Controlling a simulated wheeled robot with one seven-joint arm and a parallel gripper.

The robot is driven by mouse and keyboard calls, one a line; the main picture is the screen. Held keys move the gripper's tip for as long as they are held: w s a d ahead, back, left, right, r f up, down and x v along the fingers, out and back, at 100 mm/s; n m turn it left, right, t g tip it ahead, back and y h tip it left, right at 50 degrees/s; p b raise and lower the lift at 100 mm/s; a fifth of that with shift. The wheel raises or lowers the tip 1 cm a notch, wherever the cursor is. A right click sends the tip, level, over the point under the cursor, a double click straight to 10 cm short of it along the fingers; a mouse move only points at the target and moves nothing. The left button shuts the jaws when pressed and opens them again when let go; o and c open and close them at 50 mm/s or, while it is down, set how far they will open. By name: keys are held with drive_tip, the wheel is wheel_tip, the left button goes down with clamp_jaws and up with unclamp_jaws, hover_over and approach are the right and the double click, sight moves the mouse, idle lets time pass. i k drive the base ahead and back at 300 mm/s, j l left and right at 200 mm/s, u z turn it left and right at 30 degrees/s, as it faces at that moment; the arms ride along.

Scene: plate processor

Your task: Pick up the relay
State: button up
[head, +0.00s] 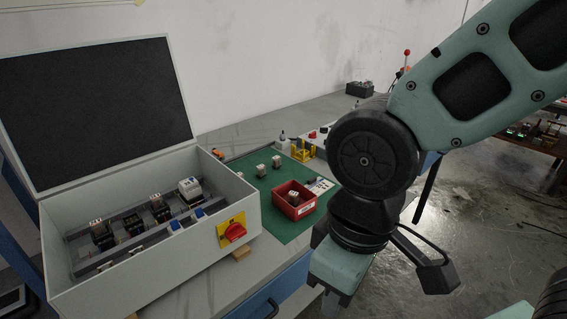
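Several small relay-like blocks with pale tops and darker bodies are in the head view. One relay (293,198) lies in a red bin (306,211). Two more, a nearer relay (261,171) and a farther relay (276,162), stand on the green mat (236,167). Similar blocks (157,208) sit on rails inside the open grey box (150,270). Which one the task means I cannot tell. My gripper (338,298) points down to the right of the bin, apart from all of them. Its fingertips are not clearly visible.
The box's raised lid (95,110) stands at the left, and a red rotary switch (233,232) is on its side. A yellow holder (302,150) and a white control box (322,140) stand behind the mat. The mat's near corner is clear.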

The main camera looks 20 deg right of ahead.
sight(275, 161)
drive_tip(key=i+l, duration=0.3)
drive_tip(key=i, duration=0.15)
drive_tip(key=i+l, duration=0.3)
drive_tip(key=i, duration=0.15)
drive_tip(key=i+l+u, duration=0.1)
drive_tip(key=u, duration=0.35)
drive_tip(key=i+l+u, duration=0.1)
drive_tip(key=u, duration=0.4)
drive_tip(key=i+l+u, duration=0.1)
drive_tip(key=u, duration=0.35)
drive_tip(key=l, duration=0.1)
